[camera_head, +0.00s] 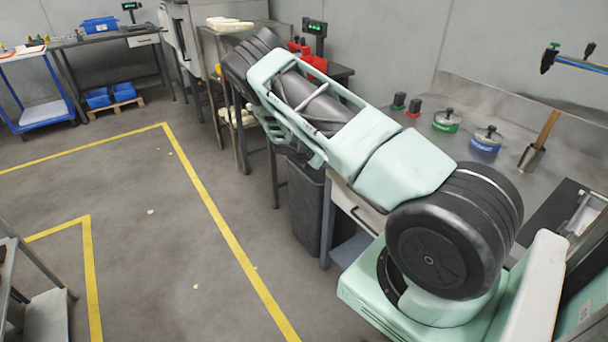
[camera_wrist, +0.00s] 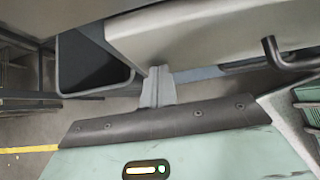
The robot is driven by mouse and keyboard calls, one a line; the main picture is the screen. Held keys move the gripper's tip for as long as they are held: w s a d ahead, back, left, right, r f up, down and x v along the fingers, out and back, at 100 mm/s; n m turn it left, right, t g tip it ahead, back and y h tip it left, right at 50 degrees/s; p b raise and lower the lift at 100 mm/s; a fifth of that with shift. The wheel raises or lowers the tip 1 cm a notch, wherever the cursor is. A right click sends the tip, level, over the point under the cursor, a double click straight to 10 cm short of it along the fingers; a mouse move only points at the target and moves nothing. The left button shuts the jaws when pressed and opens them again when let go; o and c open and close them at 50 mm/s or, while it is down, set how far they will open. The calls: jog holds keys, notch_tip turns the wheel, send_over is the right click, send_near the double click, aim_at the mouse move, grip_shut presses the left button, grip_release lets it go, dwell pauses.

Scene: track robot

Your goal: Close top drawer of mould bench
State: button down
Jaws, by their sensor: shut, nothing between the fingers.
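The mould bench (camera_head: 465,110) runs along the right wall in the head view. A pale beige drawer (camera_head: 352,205) shows under its top, partly hidden by my arm; how far it stands out cannot be told. In the wrist view the beige drawer panel (camera_wrist: 215,35) fills the upper middle, with a dark bar handle (camera_wrist: 285,58) on the right. My gripper (camera_wrist: 158,72) is shut and empty, its fingertips close to the lower left edge of the panel. Whether they touch it cannot be told. In the head view my arm hides the gripper.
A dark bin (camera_head: 306,208) stands beside the bench; it also shows in the wrist view (camera_wrist: 92,62). The floor to the left is open, with yellow lines (camera_head: 215,215).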

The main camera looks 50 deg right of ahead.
aim_at(331, 178)
jog(key=d, duration=0.3)
jog(key=shift+s+d, duration=0.3)
jog(key=shift+s, duration=0.05)
jog(key=shift+s+d+r, duration=0.1)
jog(key=shift+d, duration=0.25)
jog(key=shift+s+d, duration=0.1)
jog(key=w+a+r, duration=0.1)
jog(key=a+r, duration=0.2)
jog(key=a, duration=0.3)
jog(key=w+a+r+b, duration=0.1)
jog(key=a+r, duration=0.3)
jog(key=a, duration=0.1)
jog(key=shift+w+a, duration=0.35)
